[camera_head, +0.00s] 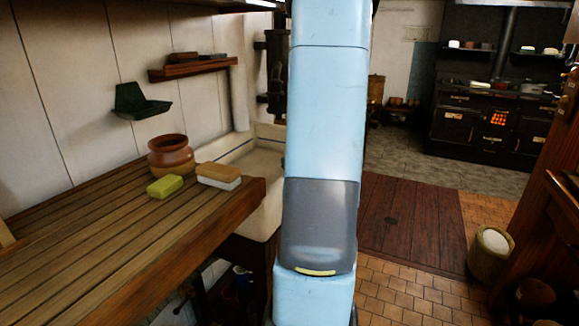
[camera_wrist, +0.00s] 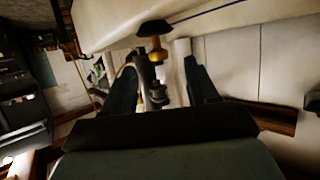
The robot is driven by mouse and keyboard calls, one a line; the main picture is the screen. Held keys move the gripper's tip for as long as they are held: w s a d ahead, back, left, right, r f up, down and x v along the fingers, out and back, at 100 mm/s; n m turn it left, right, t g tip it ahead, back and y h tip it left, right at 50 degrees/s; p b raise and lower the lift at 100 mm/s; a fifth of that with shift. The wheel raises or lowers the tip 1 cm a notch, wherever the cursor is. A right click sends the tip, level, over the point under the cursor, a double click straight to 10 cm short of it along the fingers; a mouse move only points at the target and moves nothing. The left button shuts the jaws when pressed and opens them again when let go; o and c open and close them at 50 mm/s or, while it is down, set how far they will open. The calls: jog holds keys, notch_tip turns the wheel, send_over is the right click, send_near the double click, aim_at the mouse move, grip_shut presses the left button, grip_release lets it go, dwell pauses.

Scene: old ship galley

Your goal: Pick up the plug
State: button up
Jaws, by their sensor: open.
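A dark, flared disc-like piece (camera_wrist: 155,28) with a brass-coloured part (camera_wrist: 157,50) below it in the picture shows in the wrist view, against the pale sink. It may be the plug or part of a tap; I cannot tell which. My gripper (camera_wrist: 160,64) is open, with one dark finger on each side of this fitting. Nothing is visibly clamped, and I cannot tell the depth between fingers and fitting. In the head view my blue arm hides the gripper, and no plug is visible there.
The pale sink (camera_head: 263,160) stands beside the slatted wooden counter (camera_head: 110,240), partly behind my arm. On the counter are a brown pot (camera_head: 170,158), a green sponge (camera_head: 164,187) and a brush (camera_head: 218,176). A small shelf (camera_head: 185,70) is on the wall.

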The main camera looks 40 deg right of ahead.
jog(key=shift+x, duration=3.85)
jog(key=shift+d+r, duration=0.1)
jog(key=shift+r, duration=0.05)
jog(key=shift+c, duration=0.3)
grip_shut()
